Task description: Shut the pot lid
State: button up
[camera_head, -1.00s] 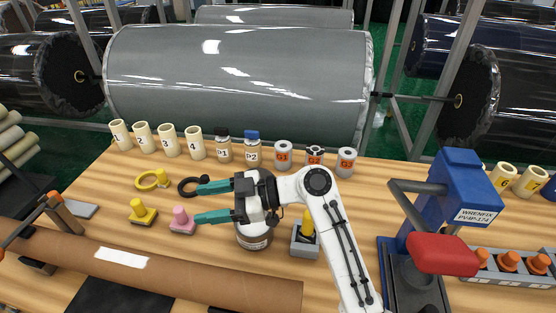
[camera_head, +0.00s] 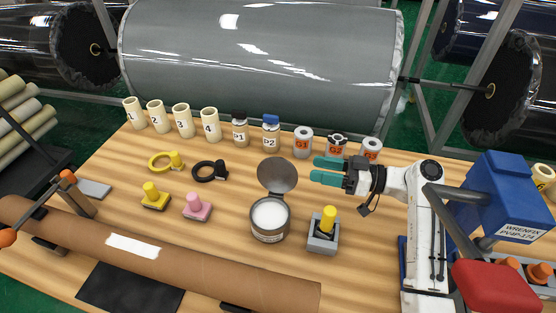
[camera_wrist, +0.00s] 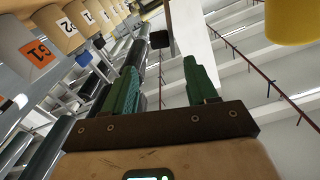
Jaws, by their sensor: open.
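The pot (camera_head: 269,221) is a grey round can with white contents, standing on the wooden table in the head view. Its round grey lid (camera_head: 277,175) stands up, tilted open, at the pot's far rim. My gripper (camera_head: 316,171) is just right of the lid, with its teal fingers pointing left towards it, apart and empty. Whether a fingertip touches the lid, I cannot tell. In the wrist view my gripper's green fingers (camera_wrist: 160,88) are spread with nothing between them, and the pot is not clearly seen there.
A grey block with a yellow knob (camera_head: 324,232) stands right of the pot. Jars, including a G1 jar (camera_head: 303,142), line the back. Pink (camera_head: 197,207) and yellow (camera_head: 154,197) stamps stand left. A blue press (camera_head: 500,195) is at right. A brown tube (camera_head: 180,262) lies in front.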

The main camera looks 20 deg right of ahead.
aim_at(282, 161)
jog(key=p+x, duration=0.3)
jog(key=x, duration=0.7)
jog(key=shift+w+a, duration=0.1)
jog(key=shift+a, duration=0.05)
jog(key=shift+c, duration=0.3)
grip_shut()
